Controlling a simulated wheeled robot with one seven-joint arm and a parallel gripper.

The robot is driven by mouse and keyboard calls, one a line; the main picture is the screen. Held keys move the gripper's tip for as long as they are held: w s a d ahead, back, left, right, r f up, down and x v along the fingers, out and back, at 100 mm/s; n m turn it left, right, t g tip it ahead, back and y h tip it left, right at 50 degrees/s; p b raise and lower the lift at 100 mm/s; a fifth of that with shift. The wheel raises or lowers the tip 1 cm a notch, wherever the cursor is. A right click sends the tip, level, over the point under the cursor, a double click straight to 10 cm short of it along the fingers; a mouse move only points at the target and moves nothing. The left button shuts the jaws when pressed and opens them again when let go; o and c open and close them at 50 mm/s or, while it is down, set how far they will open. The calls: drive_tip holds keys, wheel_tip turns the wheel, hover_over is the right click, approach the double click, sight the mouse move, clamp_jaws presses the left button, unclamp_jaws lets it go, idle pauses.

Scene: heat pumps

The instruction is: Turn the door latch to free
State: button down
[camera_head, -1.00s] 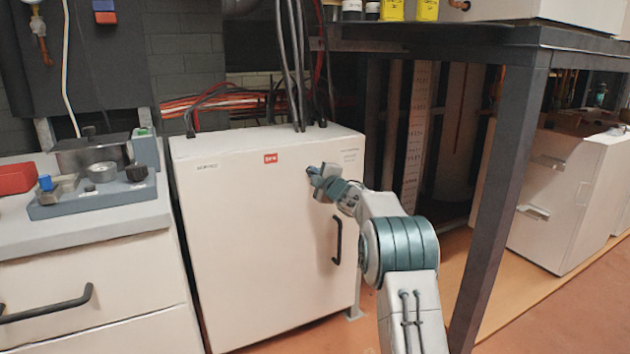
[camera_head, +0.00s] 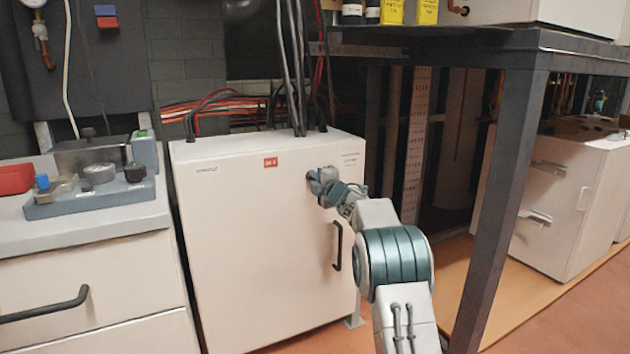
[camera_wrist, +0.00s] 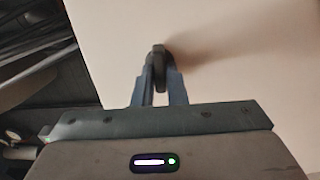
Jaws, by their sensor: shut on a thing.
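The white cabinet door (camera_head: 262,240) fills the middle of the head view, with a red label near its top. A small dark latch (camera_wrist: 159,58) sticks out from the pale door face in the wrist view. My gripper (camera_wrist: 160,78) is shut on the latch, one finger on each side of it. In the head view my gripper (camera_head: 316,178) is at the upper right of the door and hides most of the latch. The black door handle (camera_head: 337,246) is below it, upright and untouched.
Cables rise from the cabinet top (camera_head: 255,146). A grey counter (camera_head: 90,228) with a small fixture (camera_head: 95,190) stands to the left. A dark table leg (camera_head: 500,215) stands right of my arm. Orange floor is open at the lower right.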

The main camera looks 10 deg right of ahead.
drive_tip(key=c, duration=1.5)
unclamp_jaws()
drive_tip(key=shift+o, duration=0.2)
drive_tip(key=p+v, duration=0.1)
drive_tip(key=v, duration=1.3)
drive_tip(key=shift+r+p, duration=0.1)
drive_tip(key=shift+p, duration=0.2)
